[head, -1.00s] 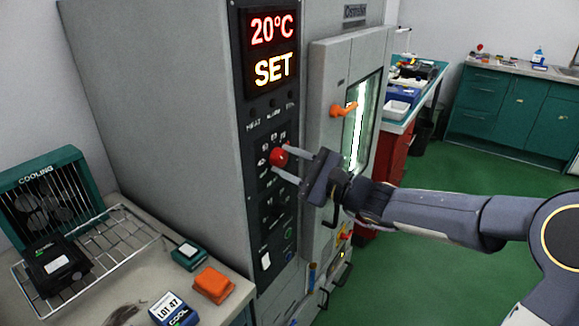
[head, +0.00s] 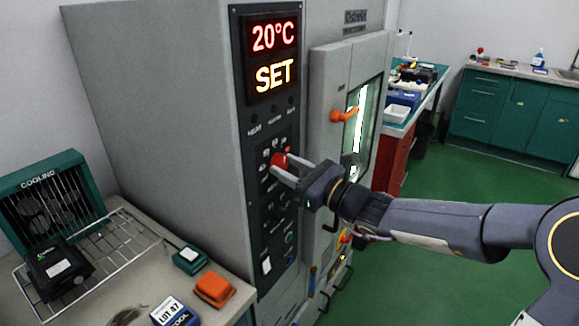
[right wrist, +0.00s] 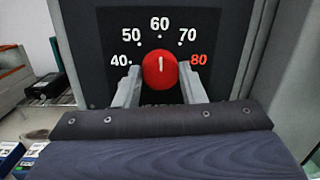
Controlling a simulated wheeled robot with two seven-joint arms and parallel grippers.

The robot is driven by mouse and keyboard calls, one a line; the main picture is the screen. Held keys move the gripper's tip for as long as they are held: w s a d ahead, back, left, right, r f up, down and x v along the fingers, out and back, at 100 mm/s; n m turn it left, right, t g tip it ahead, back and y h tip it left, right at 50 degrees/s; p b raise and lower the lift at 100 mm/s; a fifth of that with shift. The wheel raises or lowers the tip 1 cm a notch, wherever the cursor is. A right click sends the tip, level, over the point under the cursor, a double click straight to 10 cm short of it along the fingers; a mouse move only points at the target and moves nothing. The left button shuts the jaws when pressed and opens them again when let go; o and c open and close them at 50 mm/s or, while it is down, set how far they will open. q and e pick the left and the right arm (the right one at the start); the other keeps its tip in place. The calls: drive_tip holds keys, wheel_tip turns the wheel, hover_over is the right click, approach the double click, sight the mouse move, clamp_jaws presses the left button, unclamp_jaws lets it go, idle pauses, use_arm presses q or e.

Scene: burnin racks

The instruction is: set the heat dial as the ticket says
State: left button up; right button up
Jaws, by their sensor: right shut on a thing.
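The red heat dial (head: 279,161) is on the dark control panel of the grey oven cabinet. In the right wrist view the dial (right wrist: 160,70) has its white pointer upright, at the 60 mark on a scale from 40 to 80. My right gripper (head: 283,169) has its two fingers on either side of the dial, shut on it; the fingers also show in the right wrist view (right wrist: 160,84). The display (head: 273,53) reads 20°C and SET. A card (head: 174,312) marked LOT 47 lies at the bottom edge, its lower part cut off. My left gripper is not in view.
The orange-handled oven door (head: 342,115) stands right of the panel. On the left bench are a cooling fan unit (head: 40,180), a wire rack (head: 128,238) with a black box (head: 58,270), and an orange block (head: 214,289). Green floor is clear at right.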

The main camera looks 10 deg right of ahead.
idle(0.3)
drive_tip(key=o, duration=1)
drive_tip(key=v, duration=0.8)
